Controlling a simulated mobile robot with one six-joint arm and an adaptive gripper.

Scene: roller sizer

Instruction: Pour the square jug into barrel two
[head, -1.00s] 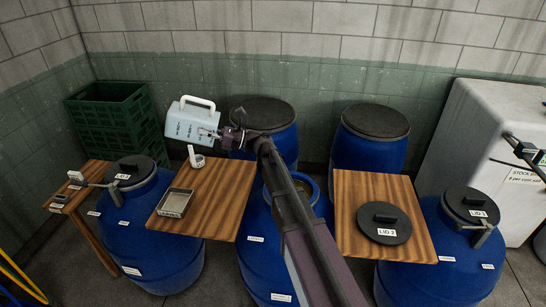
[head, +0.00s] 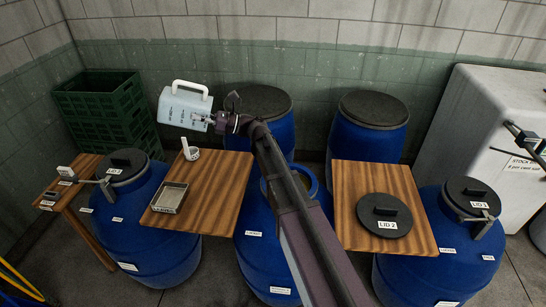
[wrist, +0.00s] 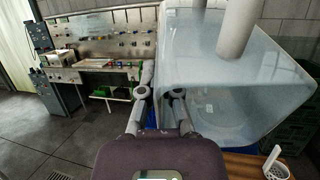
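The square jug (head: 183,108) is pale and box-shaped with a white handle on top. My gripper (head: 213,121) is at its right side and appears shut on it, holding it in the air above the left board. In the wrist view the jug's translucent wall (wrist: 235,75) fills the upper right beside my gripper (wrist: 160,100); the jug partly hides one finger. The open middle blue barrel (head: 255,235) stands between the two boards. My arm crosses in front of its mouth, so its number cannot be read. The black lid marked LID 2 (head: 385,211) lies on the right board.
The left board (head: 222,195) holds a shallow tray (head: 170,198) and a small white cup (head: 191,153). Lidded barrels stand at left (head: 135,240), right (head: 430,270) and behind. Green crates (head: 105,115) and a white container (head: 490,130) stand near the walls.

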